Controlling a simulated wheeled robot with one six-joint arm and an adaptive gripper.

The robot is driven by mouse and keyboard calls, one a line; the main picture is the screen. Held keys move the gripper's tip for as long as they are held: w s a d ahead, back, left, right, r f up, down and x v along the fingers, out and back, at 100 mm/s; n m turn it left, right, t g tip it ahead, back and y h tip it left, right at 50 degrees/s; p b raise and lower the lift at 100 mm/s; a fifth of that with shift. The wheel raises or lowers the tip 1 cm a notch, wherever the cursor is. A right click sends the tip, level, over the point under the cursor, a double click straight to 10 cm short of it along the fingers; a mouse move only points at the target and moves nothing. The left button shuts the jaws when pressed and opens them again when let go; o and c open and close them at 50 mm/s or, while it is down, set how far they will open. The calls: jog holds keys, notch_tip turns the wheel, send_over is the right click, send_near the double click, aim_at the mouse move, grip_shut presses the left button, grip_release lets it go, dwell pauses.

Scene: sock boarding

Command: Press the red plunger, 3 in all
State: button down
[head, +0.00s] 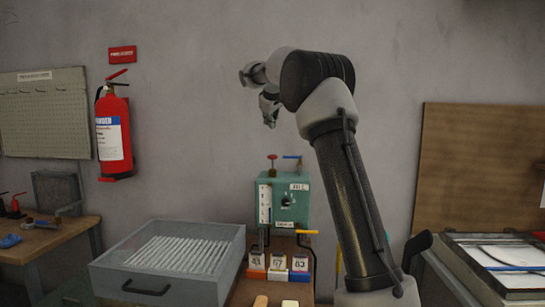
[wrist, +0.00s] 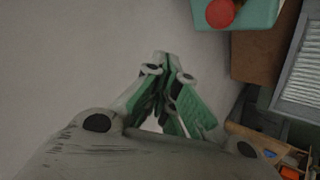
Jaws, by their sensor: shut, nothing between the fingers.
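The red plunger (head: 272,158) is a small red knob on a short stem, standing upright on top of the green box (head: 291,203). In the wrist view the red plunger (wrist: 221,13) shows from above as a red disc at the top edge, with part of the green box (wrist: 262,12) around it. My gripper (head: 270,122) is shut and empty, pointing down, above the plunger and apart from it. In the wrist view my gripper's fingertips (wrist: 165,60) are together, left of and below the plunger. How far the stem stands out is too small to tell.
A blue-handled lever (head: 292,157) stands beside the plunger. An orange-handled lever (head: 306,232) is at the box's lower right. Numbered cards (head: 278,263) stand below. A grey tray (head: 130,255) is at the left. A fire extinguisher (head: 113,130) hangs on the wall.

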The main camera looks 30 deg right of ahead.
jog(key=shift+f, duration=0.1)
jog(key=shift+f, duration=4.4)
jog(key=shift+f, duration=0.1)
jog(key=shift+f, duration=0.3)
jog(key=shift+f, duration=1.65)
jog(key=shift+r, duration=2.1)
jog(key=shift+r, duration=2.5)
